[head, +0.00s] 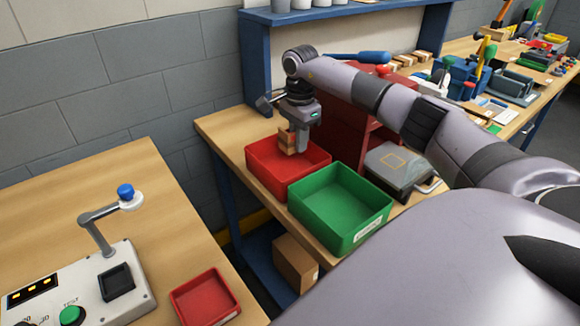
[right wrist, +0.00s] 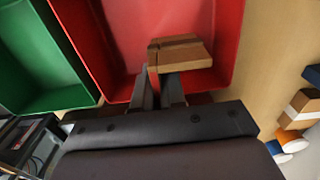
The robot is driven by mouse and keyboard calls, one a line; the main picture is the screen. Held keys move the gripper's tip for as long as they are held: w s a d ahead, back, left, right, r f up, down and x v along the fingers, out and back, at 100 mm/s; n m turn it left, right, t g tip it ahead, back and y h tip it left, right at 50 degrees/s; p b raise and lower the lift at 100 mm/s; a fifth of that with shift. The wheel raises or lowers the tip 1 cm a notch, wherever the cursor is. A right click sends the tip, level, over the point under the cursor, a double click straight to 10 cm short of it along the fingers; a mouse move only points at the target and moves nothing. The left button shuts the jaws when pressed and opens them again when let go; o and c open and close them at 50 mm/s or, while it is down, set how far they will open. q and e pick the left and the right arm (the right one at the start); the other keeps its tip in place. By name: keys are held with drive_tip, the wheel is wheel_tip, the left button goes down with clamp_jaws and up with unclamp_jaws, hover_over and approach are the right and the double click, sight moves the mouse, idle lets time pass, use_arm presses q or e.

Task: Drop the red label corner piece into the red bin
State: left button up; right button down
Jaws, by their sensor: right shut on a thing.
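The red bin (head: 262,160) stands on the wooden bench, left of the green bin. My right gripper (head: 295,143) points down over the red bin and is shut on a wooden corner piece (head: 286,140). In the right wrist view, the corner piece (right wrist: 185,54) shows at the fingertips of my right gripper (right wrist: 160,85), with the red bin (right wrist: 222,25) behind and below it. My left gripper is not in view.
A green bin (head: 340,203) stands right beside the red bin. A grey device (head: 400,162) and a red cabinet (head: 350,105) stand behind. A small red tray (head: 205,297) and a test box (head: 85,290) sit on the near left table. A gap separates the tables.

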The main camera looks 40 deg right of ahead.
drive_tip(key=shift+f, duration=0.45)
drive_tip(key=c, duration=1.1)
unclamp_jaws()
drive_tip(key=shift+r, duration=0.15)
drive_tip(key=shift+r+b, duration=0.45)
drive_tip(key=shift+r, duration=3.05)
